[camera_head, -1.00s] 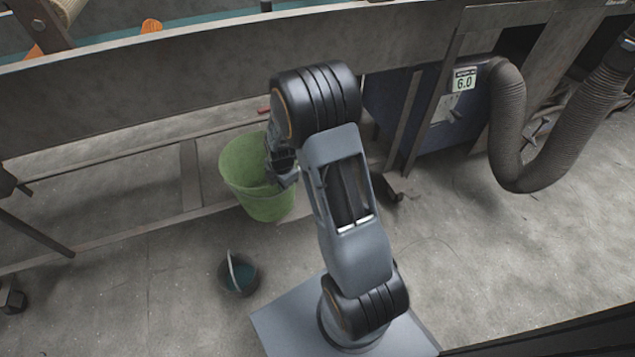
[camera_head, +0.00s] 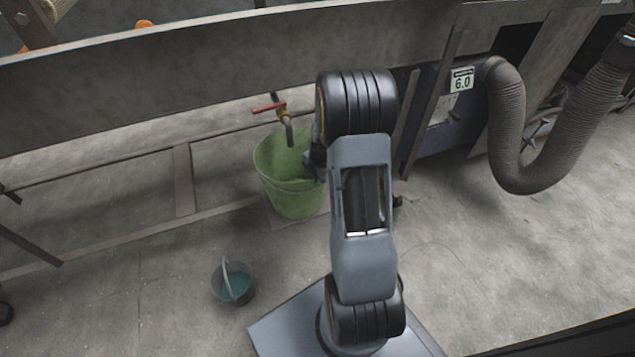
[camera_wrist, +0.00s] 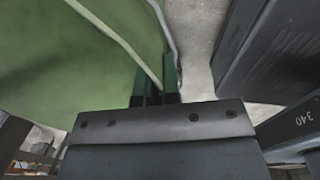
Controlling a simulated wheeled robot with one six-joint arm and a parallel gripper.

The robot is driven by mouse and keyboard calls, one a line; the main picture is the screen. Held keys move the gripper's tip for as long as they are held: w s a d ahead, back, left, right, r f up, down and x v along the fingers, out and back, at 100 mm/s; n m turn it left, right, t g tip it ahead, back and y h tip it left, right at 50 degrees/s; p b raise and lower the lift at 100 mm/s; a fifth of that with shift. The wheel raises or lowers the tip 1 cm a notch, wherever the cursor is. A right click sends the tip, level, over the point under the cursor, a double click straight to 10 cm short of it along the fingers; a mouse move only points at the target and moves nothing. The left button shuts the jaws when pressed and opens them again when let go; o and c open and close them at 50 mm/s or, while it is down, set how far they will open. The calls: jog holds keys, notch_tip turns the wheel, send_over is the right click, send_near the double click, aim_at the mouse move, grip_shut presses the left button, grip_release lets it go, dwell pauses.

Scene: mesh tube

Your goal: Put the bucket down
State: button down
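A large green bucket (camera_head: 285,190) stands upright below the tap, at the left of my arm in the head view. My gripper (camera_head: 314,165) is at the right side of its rim, partly hidden by my arm. In the wrist view the green wall of the bucket (camera_wrist: 75,70) fills the upper left. My gripper (camera_wrist: 157,82) has its two fingers closed together on the bucket's rim edge. Whether the bucket's base touches the surface below cannot be told. A small grey bucket (camera_head: 221,286) with bluish contents and a raised handle sits on the floor, apart from my gripper.
A brass tap (camera_head: 285,118) with a red lever is above the green bucket. A long grey trough (camera_head: 180,70) runs across the back. A blue machine and a ribbed hose (camera_head: 510,130) stand at the right.

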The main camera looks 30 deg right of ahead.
jog(key=shift+f, duration=0.7)
jog(key=shift+f+b, duration=0.2)
jog(key=shift+b, duration=0.1)
jog(key=c, duration=1.3)
grip_release()
jog(key=shift+c, duration=0.2)
notch_tip(320, 180, up, 12)
jog(key=s+p, duration=0.1)
jog(key=p, duration=0.3)
jog(key=shift+s+r+p, duration=0.15)
jog(key=shift+s+p, duration=0.05)
jog(key=shift+p, duration=0.1)
jog(key=shift+d, duration=0.1)
